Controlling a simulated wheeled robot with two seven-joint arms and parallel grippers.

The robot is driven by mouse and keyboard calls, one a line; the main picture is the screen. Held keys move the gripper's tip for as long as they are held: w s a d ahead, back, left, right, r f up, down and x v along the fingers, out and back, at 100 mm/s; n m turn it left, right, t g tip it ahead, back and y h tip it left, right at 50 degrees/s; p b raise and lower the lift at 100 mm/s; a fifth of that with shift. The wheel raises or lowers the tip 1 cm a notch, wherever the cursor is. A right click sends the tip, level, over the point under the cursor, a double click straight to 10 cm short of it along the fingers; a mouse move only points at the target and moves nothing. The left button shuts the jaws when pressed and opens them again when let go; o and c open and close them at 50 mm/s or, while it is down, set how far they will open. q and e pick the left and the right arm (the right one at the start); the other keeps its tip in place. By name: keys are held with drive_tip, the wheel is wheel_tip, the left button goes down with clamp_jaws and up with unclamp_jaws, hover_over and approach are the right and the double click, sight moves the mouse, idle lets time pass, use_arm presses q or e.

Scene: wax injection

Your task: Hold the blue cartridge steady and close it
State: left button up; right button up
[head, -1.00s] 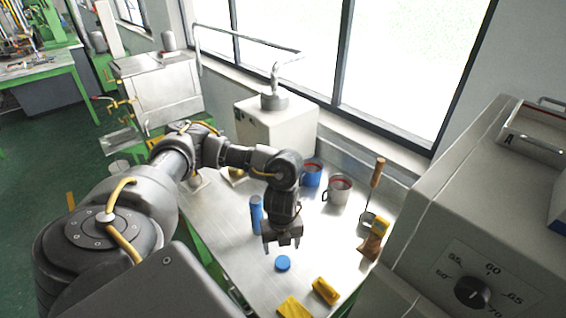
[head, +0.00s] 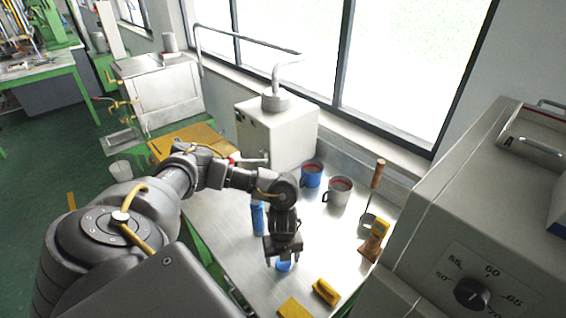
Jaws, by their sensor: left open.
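The blue cartridge (head: 257,218) stands upright on the metal table (head: 222,232), partly hidden behind my left arm. A round blue cap (head: 284,267) lies on the table in front of it, apart from the cartridge. My left gripper (head: 283,260) points down right over the cap with its jaws open, its fingers close to the cap's sides. Whether the fingers touch the cap cannot be seen. My right gripper is not in view.
Yellow blocks (head: 326,291) lie near the table's front edge. A blue mug (head: 312,176) and a grey mug (head: 338,190) stand at the back. A wooden-handled tool (head: 377,175) is at the right. A large grey machine (head: 480,230) with a dial borders the right side.

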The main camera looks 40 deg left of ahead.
use_arm(q)
drive_tip(key=shift+f, duration=0.1)
drive_tip(key=c, duration=1)
drive_tip(key=shift+c, duration=0.2)
drive_tip(key=shift+r+b, duration=0.35)
drive_tip(key=shift+r, duration=0.25)
drive_tip(key=s+r+p, duration=0.5)
drive_tip(key=s+r, duration=0.6)
drive_tip(key=s, duration=0.3)
drive_tip(key=shift+d+r, duration=0.15)
drive_tip(key=shift+r, duration=0.25)
